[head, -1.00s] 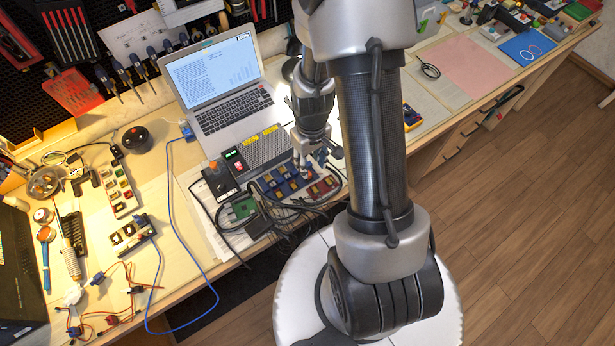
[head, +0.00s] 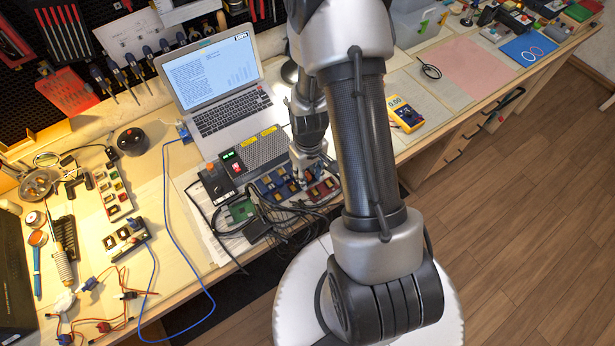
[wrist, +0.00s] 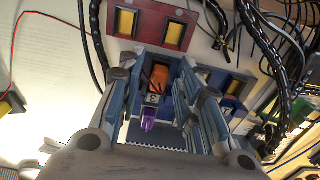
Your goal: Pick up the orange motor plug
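The orange motor plug (wrist: 160,75) shows in the wrist view, upright in a slot of a blue socket block (wrist: 181,66). Below it in the picture are a tag marked 3 and a purple piece (wrist: 148,118). My gripper (wrist: 166,88) is open, one finger on each side of the plug, with small gaps visible. I cannot tell how deep the fingertips reach. In the head view my gripper (head: 308,172) points down over the blue block (head: 277,184); the plug is not clear there.
A red block (wrist: 153,25) with yellow slots adjoins the blue one. Black cables (head: 290,222) crowd the front and right. A laptop (head: 228,95) and a grey speaker-like box (head: 262,147) stand behind. A yellow multimeter (head: 404,114) lies to the right.

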